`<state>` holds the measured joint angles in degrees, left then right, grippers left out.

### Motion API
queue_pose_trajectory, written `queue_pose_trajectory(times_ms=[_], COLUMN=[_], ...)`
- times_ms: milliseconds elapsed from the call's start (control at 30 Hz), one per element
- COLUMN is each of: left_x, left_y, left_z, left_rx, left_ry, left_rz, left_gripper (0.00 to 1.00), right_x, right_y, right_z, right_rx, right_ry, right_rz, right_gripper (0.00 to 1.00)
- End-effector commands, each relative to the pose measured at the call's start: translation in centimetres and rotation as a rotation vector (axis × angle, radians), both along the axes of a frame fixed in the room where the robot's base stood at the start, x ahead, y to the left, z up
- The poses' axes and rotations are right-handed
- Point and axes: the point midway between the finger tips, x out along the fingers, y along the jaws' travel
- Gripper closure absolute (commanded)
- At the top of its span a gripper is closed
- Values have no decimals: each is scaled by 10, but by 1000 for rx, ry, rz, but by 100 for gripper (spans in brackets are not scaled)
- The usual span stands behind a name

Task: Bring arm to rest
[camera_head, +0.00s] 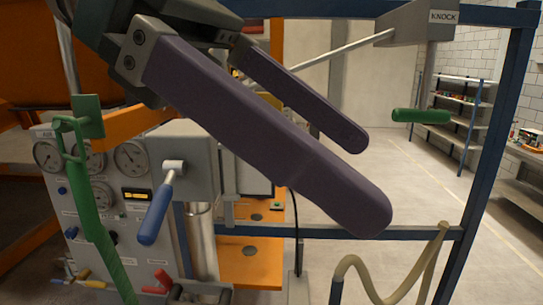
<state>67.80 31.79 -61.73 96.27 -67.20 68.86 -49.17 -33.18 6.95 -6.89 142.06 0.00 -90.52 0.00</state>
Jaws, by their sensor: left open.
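My left gripper (362,183) fills the upper middle of the head view, very near the camera. Its two long purple fingers point down and to the right, with a clear gap between them. It is open and nothing shows between the fingers. Its arm comes in from the top left. My right gripper does not show. The fingers hide part of the frame and the floor behind them.
A gauge panel (98,190) with a blue-handled lever (157,212) stands at the left. A green handle (420,116) hangs below a box marked KNOCK (415,24) at the right. A blue frame post (487,160) and a tan hose (385,290) stand at the right.

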Motion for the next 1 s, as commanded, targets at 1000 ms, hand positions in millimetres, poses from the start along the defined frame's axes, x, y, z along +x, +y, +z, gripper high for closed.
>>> queue_pose_trajectory(times_ms=[1000], left_x=[-71], left_y=[205], left_z=[-218], left_rx=[931], left_ry=[-1332], left_rz=[-1321], left_gripper=[6], right_x=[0], right_y=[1], right_z=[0], right_rx=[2], right_ry=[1], right_rz=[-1], right_gripper=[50])
